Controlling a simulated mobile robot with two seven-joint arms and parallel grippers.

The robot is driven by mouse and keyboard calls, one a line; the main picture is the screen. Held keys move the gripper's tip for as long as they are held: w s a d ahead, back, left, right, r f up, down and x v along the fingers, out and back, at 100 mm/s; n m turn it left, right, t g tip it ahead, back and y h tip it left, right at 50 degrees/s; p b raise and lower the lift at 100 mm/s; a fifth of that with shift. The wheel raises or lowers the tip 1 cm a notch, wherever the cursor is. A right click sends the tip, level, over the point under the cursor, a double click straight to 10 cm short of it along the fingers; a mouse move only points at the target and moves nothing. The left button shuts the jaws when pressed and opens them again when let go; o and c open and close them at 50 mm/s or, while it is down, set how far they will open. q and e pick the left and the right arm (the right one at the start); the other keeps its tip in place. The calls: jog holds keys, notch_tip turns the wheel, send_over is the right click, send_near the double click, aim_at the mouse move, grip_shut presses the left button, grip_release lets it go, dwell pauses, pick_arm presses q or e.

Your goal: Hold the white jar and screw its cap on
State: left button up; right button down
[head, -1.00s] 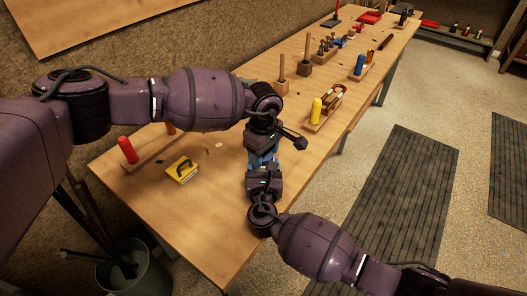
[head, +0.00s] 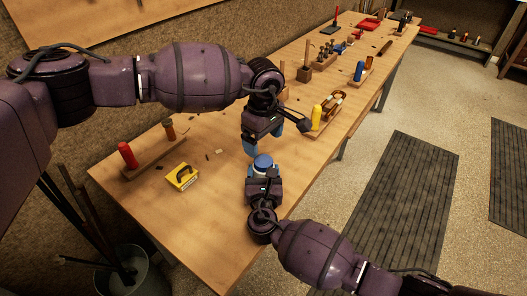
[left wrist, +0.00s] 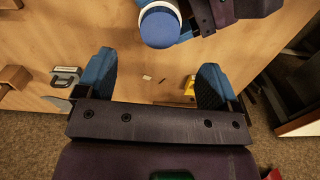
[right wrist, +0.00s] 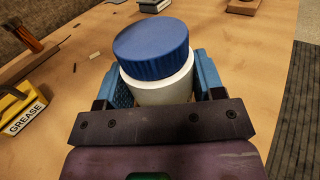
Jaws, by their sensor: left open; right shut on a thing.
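The white jar (right wrist: 165,92) is held upright between the blue fingers of my right gripper (head: 265,175), above the wooden table. The blue ribbed cap (right wrist: 152,48) sits on top of the jar; how tightly it is seated I cannot tell. The cap also shows in the head view (head: 263,160) and at the top of the left wrist view (left wrist: 160,26). My left gripper (head: 263,140) is open and empty, a little above and beyond the cap, apart from it.
A yellow grease tin (head: 182,176) and a rack with a red-handled tool (head: 127,154) are at the left. A yellow-handled tool (head: 317,115) and other tool blocks stand farther along the table (head: 215,225). The near table surface is mostly clear.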

pick_arm(q)
jog(key=shift+r, duration=2.45)
pick_arm(e)
jog(key=shift+c, duration=0.8)
grip_release()
pick_arm(q)
notch_tip(320, 180, up, 2)
jog(key=shift+p, duration=0.6)
pick_arm(e)
jog(key=s, duration=1.1)
pick_arm(q)
jog(key=shift+s+d, duration=0.1)
pick_arm(e)
jog(key=shift+d, duration=0.15)
